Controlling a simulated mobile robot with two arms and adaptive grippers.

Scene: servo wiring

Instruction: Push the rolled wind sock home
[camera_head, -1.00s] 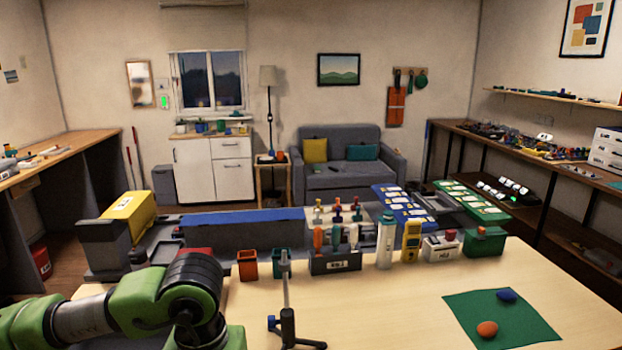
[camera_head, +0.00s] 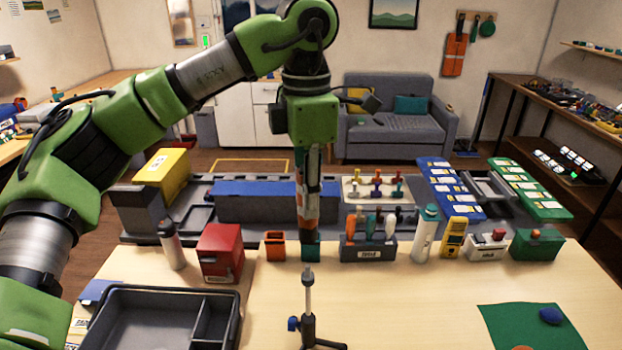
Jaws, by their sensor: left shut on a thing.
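My left gripper (camera_head: 307,185) points straight down at the middle of the head view. It is shut on a slim upright roll with orange and white bands, which I take for the rolled wind sock (camera_head: 307,226). The fingers cover much of the roll. Its lower end is at the mouth of a teal cup (camera_head: 310,252); I cannot tell how far inside it reaches. My right gripper is not in view.
A small black tripod stand (camera_head: 308,323) with an upright rod stands in front of the teal cup. An orange cup (camera_head: 274,247) and red box (camera_head: 219,252) are to the left. A tool holder (camera_head: 368,250) is to the right. A grey tray (camera_head: 150,297) lies front left.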

